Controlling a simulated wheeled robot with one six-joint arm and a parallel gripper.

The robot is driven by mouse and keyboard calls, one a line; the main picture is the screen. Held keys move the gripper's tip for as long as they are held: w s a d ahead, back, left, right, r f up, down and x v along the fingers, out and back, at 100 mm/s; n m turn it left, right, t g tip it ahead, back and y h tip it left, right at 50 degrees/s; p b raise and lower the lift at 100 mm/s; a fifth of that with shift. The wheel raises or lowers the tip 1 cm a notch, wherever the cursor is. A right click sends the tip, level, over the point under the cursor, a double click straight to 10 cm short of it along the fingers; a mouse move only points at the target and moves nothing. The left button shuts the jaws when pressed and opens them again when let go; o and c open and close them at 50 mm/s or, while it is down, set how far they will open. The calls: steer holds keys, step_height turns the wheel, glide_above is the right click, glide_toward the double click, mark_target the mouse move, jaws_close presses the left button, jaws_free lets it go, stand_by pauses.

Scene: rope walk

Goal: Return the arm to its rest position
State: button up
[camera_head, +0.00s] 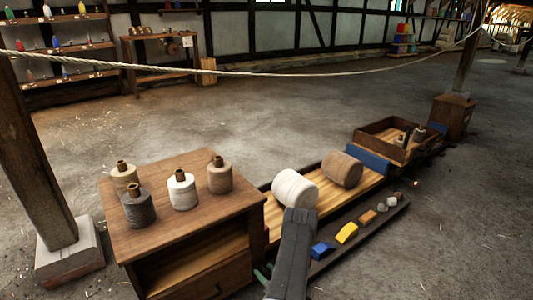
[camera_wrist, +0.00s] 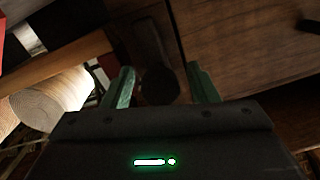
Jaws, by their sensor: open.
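My gripper (camera_wrist: 162,86) is open in the wrist view, its two green fingers spread apart. A dark round shape lies between or beyond the fingers; I cannot tell whether it is a shadow or a thing. In the head view my dark arm comes up in front of the cream roll, and the green fingertips (camera_head: 263,272) show low beside the wooden cabinet (camera_head: 190,232). The fingers point toward the cabinet's side. Most of the gripper is hidden behind my arm there.
Several thread spools stand on the cabinet top. A cream roll (camera_head: 294,188) and a tan roll (camera_head: 342,169) lie on a long wooden bench. A dark tray (camera_head: 325,250) with coloured blocks lies along it. A rope (camera_head: 250,73) spans above; a post (camera_head: 38,165) stands left.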

steer(key=shift+m, duration=1.9)
